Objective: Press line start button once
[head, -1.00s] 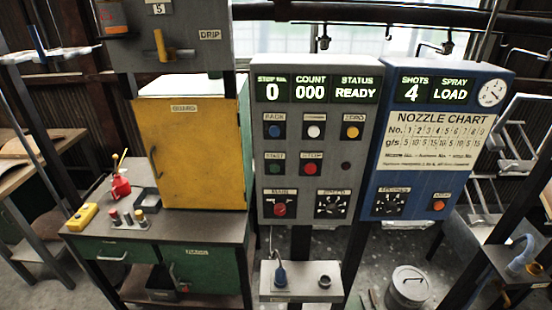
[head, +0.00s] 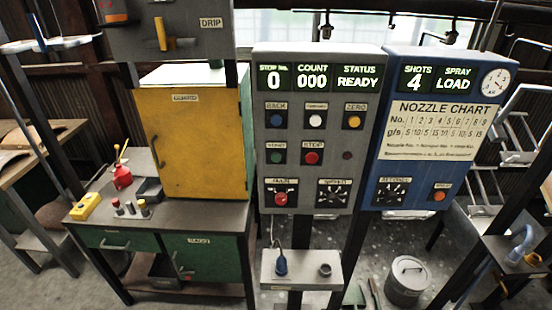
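A grey control panel (head: 304,180) stands upright near the middle of the head view. Its display reads 0, COUNT 000 and STATUS READY. A green button (head: 278,156) sits in the middle row at the left, under a small label too blurred to read surely. A red stop button (head: 312,157) is to its right. Above are a blue back button (head: 276,121), a white button (head: 315,121) and a yellow zero button (head: 353,121). Below are a red knob (head: 281,198) and a dial (head: 332,197). My gripper is not in view.
A blue panel (head: 430,175) showing SHOTS 4 and SPRAY LOAD stands close at the right. A yellow cabinet (head: 192,140) on a green workbench (head: 215,256) is at the left. A small shelf (head: 302,262) juts out below the grey panel. A lidded bin (head: 407,278) stands on the floor.

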